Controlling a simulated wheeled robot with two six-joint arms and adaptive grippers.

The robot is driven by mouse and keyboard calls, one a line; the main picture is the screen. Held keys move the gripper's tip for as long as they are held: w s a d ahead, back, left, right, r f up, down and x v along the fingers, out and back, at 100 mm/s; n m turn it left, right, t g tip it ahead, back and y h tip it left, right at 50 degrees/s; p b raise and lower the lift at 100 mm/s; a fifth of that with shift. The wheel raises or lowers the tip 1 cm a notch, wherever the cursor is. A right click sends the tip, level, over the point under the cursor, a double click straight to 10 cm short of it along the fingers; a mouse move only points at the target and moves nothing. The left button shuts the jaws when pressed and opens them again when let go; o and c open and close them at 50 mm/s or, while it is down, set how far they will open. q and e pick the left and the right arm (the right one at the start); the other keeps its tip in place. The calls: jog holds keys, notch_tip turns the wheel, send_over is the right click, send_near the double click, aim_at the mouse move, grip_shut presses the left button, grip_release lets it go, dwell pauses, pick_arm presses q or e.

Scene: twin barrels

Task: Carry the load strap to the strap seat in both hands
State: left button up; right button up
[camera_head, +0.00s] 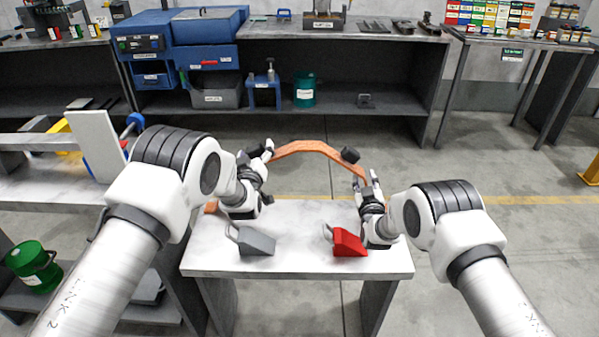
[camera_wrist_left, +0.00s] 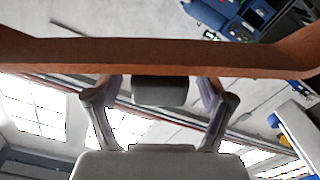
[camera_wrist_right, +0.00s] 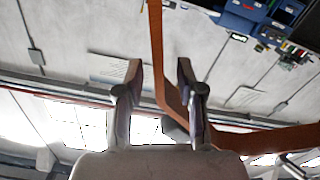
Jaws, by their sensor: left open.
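The load strap is an orange-brown bent band (camera_head: 305,147) with dark blocks on it, one of them (camera_head: 350,155) near its right bend. It arches over the far edge of the white-topped table (camera_head: 300,215). In the left wrist view the strap (camera_wrist_left: 150,58) runs across, beyond my left gripper (camera_wrist_left: 155,88). That gripper (camera_head: 268,172) is open at the strap's left side. My right gripper (camera_head: 366,182) is open at the strap's right end. In the right wrist view the strap (camera_wrist_right: 156,50) shows between its parted fingertips (camera_wrist_right: 159,72). I cannot identify the strap seat.
A grey wedge (camera_head: 256,241) and a red wedge (camera_head: 349,242), each with a handle, stand on the table's front half. A green drum (camera_head: 33,262) stands on a low shelf at left. A workbench with blue boxes (camera_head: 205,45) runs along the back. Open floor lies right.

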pick_arm(q)
jog(key=c, duration=0.8)
pick_arm(e)
grip_shut()
pick_arm(q)
grip_shut()
jog(key=shift+r, duration=0.1)
pick_arm(e)
jog(key=shift+r, duration=0.15)
